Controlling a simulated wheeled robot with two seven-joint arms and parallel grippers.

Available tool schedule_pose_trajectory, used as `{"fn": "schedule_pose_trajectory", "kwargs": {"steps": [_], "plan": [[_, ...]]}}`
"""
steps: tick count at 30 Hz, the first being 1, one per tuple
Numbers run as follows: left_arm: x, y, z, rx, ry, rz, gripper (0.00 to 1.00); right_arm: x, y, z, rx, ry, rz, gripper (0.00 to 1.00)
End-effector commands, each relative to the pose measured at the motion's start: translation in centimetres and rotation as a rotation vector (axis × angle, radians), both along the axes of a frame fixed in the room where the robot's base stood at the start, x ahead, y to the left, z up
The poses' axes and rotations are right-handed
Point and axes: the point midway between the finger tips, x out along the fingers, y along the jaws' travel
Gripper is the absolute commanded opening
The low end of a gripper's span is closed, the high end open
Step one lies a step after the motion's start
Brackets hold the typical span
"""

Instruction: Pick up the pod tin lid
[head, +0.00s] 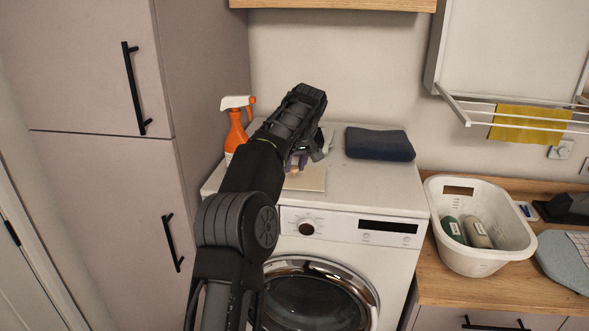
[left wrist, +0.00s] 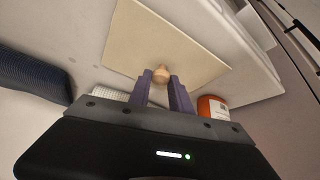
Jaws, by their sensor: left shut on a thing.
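The pod tin lid is a flat cream rectangular panel (head: 307,180) with a small round wooden knob, over the front part of the washing machine top (head: 365,190). In the left wrist view the lid (left wrist: 160,35) spreads out beyond my fingers, with the knob (left wrist: 161,72) at its near edge area. My left gripper (head: 296,163) reaches down over the lid from above. Its two purple fingers (left wrist: 162,80) are shut on the knob. Whether the lid rests on something or is slightly raised, I cannot tell. My arm hides part of it. My right gripper is not in view.
An orange spray bottle (head: 236,132) stands left of my gripper, close to the tall cabinet (head: 205,90). A folded dark blue towel (head: 380,144) lies behind right. A white basket (head: 455,248) with bottles stands on the wooden counter at right. The washer top's front right is clear.

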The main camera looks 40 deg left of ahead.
Motion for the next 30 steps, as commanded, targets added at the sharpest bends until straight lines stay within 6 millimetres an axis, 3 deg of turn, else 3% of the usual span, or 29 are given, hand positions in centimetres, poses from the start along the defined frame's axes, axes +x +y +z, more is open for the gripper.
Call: {"fn": "schedule_pose_trajectory", "kwargs": {"steps": [8,16,26,30], "plan": [[0.1,0.0,1.1,0.0,-0.002,0.0,0.0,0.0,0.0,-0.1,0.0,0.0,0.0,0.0],[0.1,0.0,3.6,0.002,-0.003,0.0,0.0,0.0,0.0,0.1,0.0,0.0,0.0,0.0],[-3.8,-4.8,2.6,0.0,-0.003,-0.005,0.0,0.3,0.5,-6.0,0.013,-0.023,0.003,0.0],[-6.1,-7.7,3.1,0.0,-0.004,-0.006,0.0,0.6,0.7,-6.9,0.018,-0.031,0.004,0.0]]}}
